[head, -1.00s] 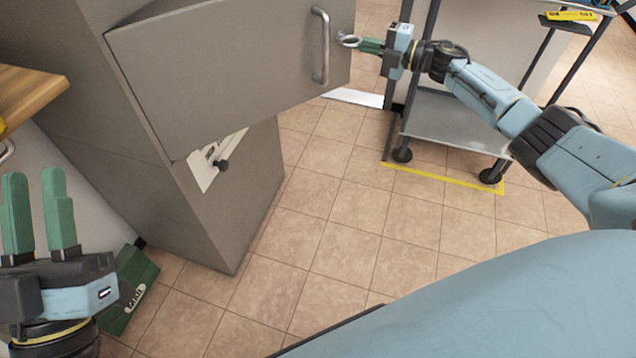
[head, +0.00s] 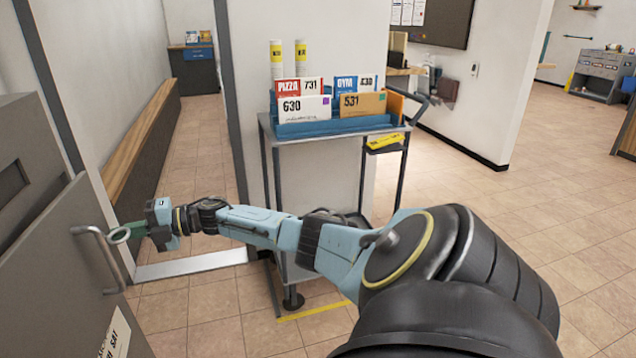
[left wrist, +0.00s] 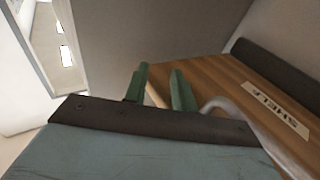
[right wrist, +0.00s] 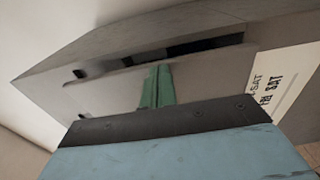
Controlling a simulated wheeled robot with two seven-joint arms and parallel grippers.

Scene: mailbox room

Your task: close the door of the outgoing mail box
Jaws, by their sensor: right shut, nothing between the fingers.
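The grey door (head: 55,275) of the outgoing mail box stands at the lower left of the head view, cut off by the frame. It carries a metal bar handle (head: 103,262). Part of the grey box with a dark slot (head: 12,183) shows behind it. The door appears to stand out from the box; how far is unclear. My left gripper (left wrist: 159,82) is open and empty.
A cart (head: 262,150) with blue mail sorter and envelopes stands behind my right arm. A wooden bench (head: 140,135) runs along the corridor wall. A wooden surface (left wrist: 235,95) lies near my left fingers. Tiled floor (head: 500,235) is free at the right.

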